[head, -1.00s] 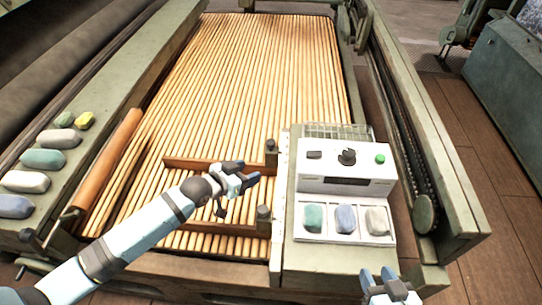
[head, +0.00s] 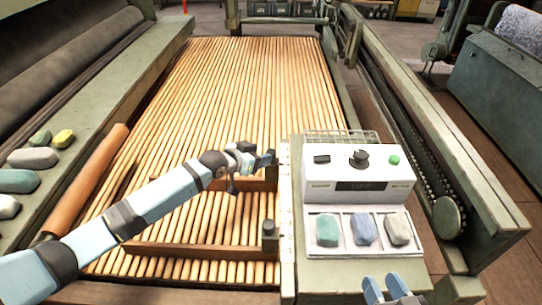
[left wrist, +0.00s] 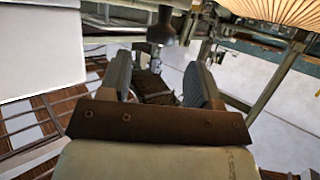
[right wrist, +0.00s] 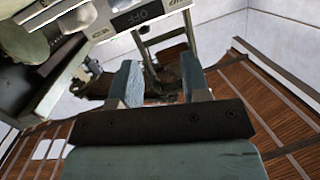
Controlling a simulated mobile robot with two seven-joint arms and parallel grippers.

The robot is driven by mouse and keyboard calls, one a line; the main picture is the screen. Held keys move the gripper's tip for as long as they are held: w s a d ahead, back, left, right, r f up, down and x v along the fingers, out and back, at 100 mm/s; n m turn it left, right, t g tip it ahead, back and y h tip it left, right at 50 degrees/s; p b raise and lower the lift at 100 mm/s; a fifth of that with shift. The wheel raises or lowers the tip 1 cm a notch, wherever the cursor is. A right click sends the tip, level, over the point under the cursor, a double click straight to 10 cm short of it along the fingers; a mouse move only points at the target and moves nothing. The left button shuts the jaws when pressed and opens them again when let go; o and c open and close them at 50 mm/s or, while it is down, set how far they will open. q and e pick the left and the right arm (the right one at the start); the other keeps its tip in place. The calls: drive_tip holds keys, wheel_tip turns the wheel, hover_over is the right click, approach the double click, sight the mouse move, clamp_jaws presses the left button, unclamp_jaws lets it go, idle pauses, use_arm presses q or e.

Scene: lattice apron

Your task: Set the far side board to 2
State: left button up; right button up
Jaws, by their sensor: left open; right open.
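The far side board (head: 257,184) is a brown wooden bar lying across the slats, partly hidden by my left arm. A dark post (head: 269,160) stands at its right end. The near side board (head: 200,250) lies parallel to it, closer to me, with its own dark post (head: 268,230). My left gripper (head: 255,157) is open beside the far board's post; I cannot tell whether it touches it. The left wrist view shows its fingers apart (left wrist: 162,85). My right gripper (head: 392,287) is open and empty below the control box; its fingers show apart in the right wrist view (right wrist: 162,85). No number scale is readable.
A white control box (head: 360,190) reading OFF, with a knob and green button, stands right of the slats. Its tray (head: 365,246) holds three coloured lumps. More lumps lie on the left ledge (head: 60,190). The far slatted lattice (head: 250,80) is clear.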

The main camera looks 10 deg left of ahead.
sight(271, 151)
use_arm(q)
drive_tip(key=b+x, duration=0.1)
drive_tip(key=x, duration=0.3)
drive_tip(key=shift+w+d+f, duration=0.15)
drive_tip(key=shift+w+d, duration=0.05)
drive_tip(key=shift+w+d+f, duration=0.2)
drive_tip(key=shift+w+d, duration=0.1)
drive_tip(key=shift+w, duration=0.2)
use_arm(e)
drive_tip(key=shift+w+a+r+t+y, duration=0.1)
drive_tip(key=shift+a+r+t+y, duration=0.15)
drive_tip(key=shift+r, duration=0.35)
drive_tip(key=shift+w+a+r+t+y, duration=0.1)
drive_tip(key=shift+a+r+t+y, duration=0.15)
drive_tip(key=shift+r, duration=0.35)
drive_tip(key=shift+a+r+t+y, duration=0.2)
drive_tip(key=shift+r+t, duration=0.1)
drive_tip(key=shift+r, duration=0.3)
